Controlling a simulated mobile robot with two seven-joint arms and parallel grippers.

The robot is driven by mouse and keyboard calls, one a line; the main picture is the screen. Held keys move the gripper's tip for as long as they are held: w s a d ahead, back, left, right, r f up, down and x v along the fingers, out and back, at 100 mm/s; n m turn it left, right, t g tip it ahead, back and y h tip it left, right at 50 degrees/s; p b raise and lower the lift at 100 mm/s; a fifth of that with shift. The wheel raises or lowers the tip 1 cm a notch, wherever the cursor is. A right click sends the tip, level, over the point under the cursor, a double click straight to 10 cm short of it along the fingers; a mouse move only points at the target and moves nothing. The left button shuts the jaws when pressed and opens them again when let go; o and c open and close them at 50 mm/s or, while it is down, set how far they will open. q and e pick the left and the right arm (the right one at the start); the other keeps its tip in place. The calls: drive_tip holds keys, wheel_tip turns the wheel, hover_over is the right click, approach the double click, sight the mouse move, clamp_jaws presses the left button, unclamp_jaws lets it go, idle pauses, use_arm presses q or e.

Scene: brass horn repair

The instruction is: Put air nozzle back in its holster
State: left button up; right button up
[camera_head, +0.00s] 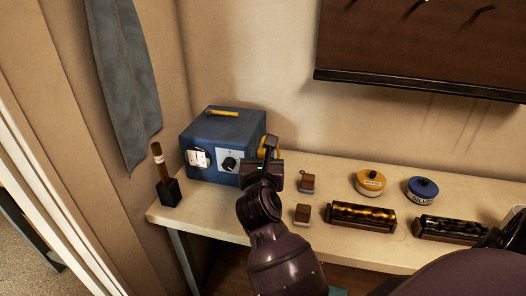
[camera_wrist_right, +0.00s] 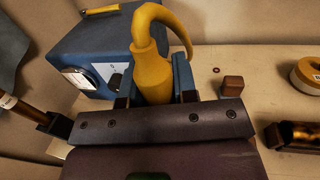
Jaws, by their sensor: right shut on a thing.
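My right gripper (camera_head: 266,160) is over the bench by the right side of the blue box, its arm rising from the bottom of the head view. In the right wrist view, its blue fingers (camera_wrist_right: 155,85) are shut on the yellow air nozzle (camera_wrist_right: 153,68), which has a bottle-like body and a curved tube bending over to the right. In the head view only a bit of yellow (camera_head: 262,151) shows behind the gripper. I cannot make out the holster for certain in either view. My left gripper is not in view.
The blue box (camera_head: 215,140) has a knob and a yellow handle. A black holder (camera_head: 169,193) with a brown-handled tool stands left of it. Small blocks (camera_head: 302,213), two round tins (camera_head: 370,181) and brushes (camera_head: 362,216) lie to the right. A dark wall panel (camera_head: 420,50) hangs above.

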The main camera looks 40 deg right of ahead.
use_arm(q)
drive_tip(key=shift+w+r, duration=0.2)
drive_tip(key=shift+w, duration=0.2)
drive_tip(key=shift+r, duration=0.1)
use_arm(e)
drive_tip(key=shift+f+b, duration=1.3)
drive_tip(key=shift+f, duration=1.45)
drive_tip(key=shift+f+b, duration=0.2)
drive_tip(key=shift+b, duration=0.1)
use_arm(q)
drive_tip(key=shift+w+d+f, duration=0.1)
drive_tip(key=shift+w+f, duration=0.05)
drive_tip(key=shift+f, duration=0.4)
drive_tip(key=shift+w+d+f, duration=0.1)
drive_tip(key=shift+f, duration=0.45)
